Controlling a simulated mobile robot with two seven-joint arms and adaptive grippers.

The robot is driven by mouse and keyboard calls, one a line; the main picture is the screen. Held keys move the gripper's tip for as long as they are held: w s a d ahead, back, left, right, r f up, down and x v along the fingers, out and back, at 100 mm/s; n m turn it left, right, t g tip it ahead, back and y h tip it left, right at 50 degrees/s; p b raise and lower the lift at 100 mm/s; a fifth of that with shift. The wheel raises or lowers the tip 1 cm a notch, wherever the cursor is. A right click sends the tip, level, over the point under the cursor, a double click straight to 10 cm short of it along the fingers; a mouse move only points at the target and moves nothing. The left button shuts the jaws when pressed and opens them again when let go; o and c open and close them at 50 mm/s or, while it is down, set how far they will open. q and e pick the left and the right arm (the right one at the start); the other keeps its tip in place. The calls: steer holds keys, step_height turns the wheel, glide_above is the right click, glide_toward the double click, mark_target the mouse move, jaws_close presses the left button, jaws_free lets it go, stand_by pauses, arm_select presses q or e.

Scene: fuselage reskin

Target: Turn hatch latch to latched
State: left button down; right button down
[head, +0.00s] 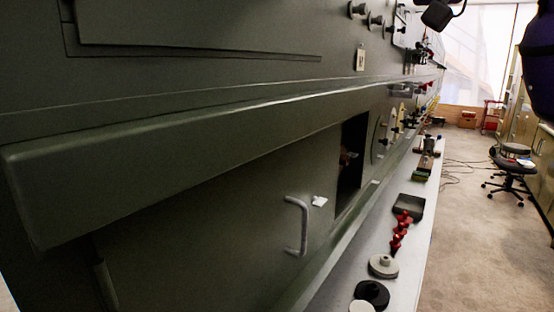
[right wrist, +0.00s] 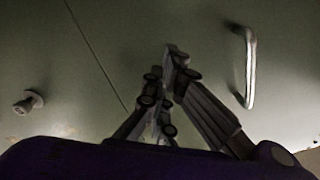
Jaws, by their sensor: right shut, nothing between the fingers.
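A green hatch panel (head: 215,225) in the fuselage side carries a grey bar handle (head: 297,225). A small pale fitting (head: 319,201) sits just right of the handle; I cannot tell whether it is the latch or how it is turned. My right gripper (right wrist: 177,58) is shut and empty, in front of the green surface between knob and handle. Whether it touches the surface is unclear. My left gripper is not in view.
A dark opening (head: 351,165) lies right of the hatch. A long ledge overhangs it. Below, a white bench (head: 409,262) holds a grey tray (head: 409,206), red parts (head: 399,232) and round discs (head: 383,266). A stool (head: 512,168) stands on open floor at right.

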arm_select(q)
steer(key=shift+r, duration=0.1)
arm_select(e)
steer(key=shift+w+r, duration=0.1)
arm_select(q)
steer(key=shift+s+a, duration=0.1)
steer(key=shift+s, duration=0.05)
arm_select(e)
steer(key=shift+r, duration=0.1)
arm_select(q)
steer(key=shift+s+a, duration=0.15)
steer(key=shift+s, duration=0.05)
arm_select(e)
steer(key=shift+r, duration=0.2)
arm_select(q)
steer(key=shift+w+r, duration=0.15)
arm_select(e)
steer(key=shift+r, duration=0.15)
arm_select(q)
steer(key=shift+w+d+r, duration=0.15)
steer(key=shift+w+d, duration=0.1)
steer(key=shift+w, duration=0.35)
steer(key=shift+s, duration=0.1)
